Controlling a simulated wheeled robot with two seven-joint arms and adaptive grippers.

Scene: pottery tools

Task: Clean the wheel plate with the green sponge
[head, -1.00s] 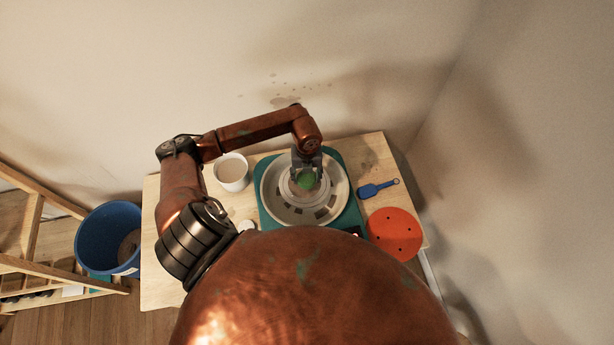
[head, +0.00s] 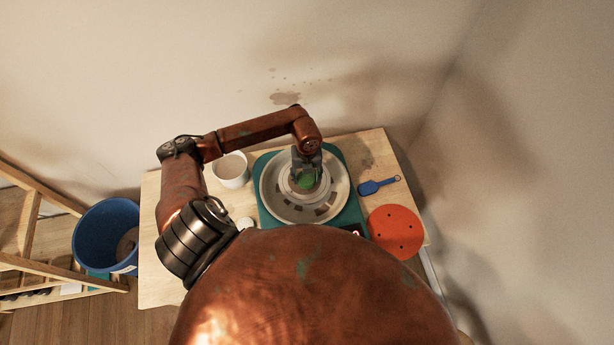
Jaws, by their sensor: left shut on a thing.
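The pottery wheel is a teal machine (head: 353,215) on the wooden table, with a pale round basin around its wheel plate (head: 287,195). Several dark patches show on the pale ring around the plate. My left gripper (head: 306,172) reaches in from the left and points down over the middle of the plate. It is shut on the green sponge (head: 306,181), which is at the plate's centre. I cannot tell whether the sponge touches the plate. My right gripper is not in view.
A white cup (head: 231,171) stands left of the wheel. A blue tool (head: 379,186) and an orange disc with holes (head: 396,232) lie to its right. A blue bucket (head: 105,236) stands left of the wooden table (head: 160,284), near a wooden rack (head: 27,225).

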